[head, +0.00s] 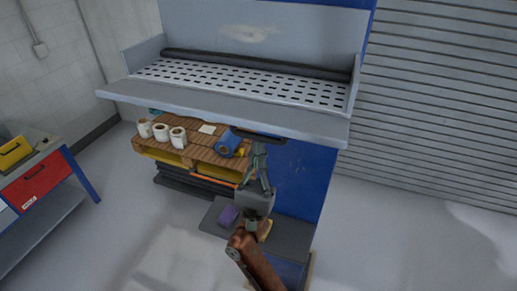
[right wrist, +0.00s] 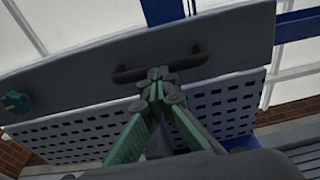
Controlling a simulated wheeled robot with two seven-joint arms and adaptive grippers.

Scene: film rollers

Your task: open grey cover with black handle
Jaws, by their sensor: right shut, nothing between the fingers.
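The grey cover (head: 225,107) is a long flat panel along the front of the machine, below a slotted plate. Its black handle (head: 262,135) shows at the cover's lower front edge. In the right wrist view the grey cover (right wrist: 70,83) fills the upper part, with the dark bar handle (right wrist: 190,61) on it. My right gripper (head: 257,145) is just below the handle. In the right wrist view its fingertips (right wrist: 157,74) are together, overlapping the middle of the handle. Nothing is between them, and I cannot tell whether they touch the handle. My left gripper is out of view.
Below the cover, a wooden pallet (head: 205,152) holds several white rolls (head: 161,132) and a blue roll (head: 229,145). A workbench with a red drawer (head: 38,183) stands at the left. Floor at the right (head: 400,235) is clear, before a ribbed shutter (head: 440,90).

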